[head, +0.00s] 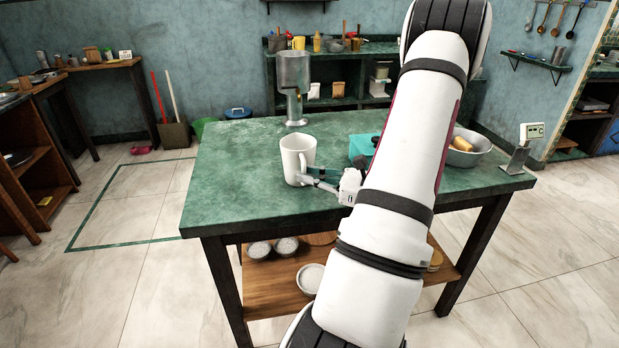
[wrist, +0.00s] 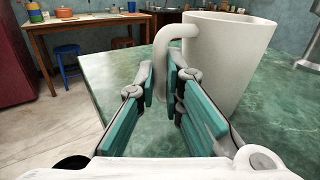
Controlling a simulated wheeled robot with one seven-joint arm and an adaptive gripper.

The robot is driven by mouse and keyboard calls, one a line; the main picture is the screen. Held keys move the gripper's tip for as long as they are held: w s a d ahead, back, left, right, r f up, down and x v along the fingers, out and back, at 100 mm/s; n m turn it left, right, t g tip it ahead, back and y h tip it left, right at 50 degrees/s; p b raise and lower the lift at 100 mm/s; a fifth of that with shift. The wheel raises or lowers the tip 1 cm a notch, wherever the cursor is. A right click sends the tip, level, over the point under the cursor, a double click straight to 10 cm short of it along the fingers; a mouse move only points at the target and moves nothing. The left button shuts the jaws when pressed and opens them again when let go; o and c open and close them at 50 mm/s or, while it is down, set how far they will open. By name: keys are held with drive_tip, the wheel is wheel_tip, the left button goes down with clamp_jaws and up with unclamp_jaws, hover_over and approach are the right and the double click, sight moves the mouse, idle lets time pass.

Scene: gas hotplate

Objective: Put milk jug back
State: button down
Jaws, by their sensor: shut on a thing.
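The white milk jug (head: 297,158) is upright at the left front part of the green table top (head: 235,170). In the wrist view the jug (wrist: 232,60) fills the upper right, with its handle toward me. My gripper (head: 303,178) reaches it from the right in the head view. In the wrist view my gripper's teal-padded fingers (wrist: 162,84) are shut on the handle, one on each side. The jug's underside is hidden, so I cannot tell whether it rests on the table or is slightly above it.
A grey metal dispenser (head: 293,85) stands behind the jug. A teal box (head: 362,147) and a metal bowl (head: 466,150) are to the right, partly behind my arm. A small display stand (head: 522,148) is at the right corner. The table's left side is clear.

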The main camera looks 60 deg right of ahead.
drive_tip(key=shift+f, duration=0.15)
drive_tip(key=c, duration=1.7)
unclamp_jaws()
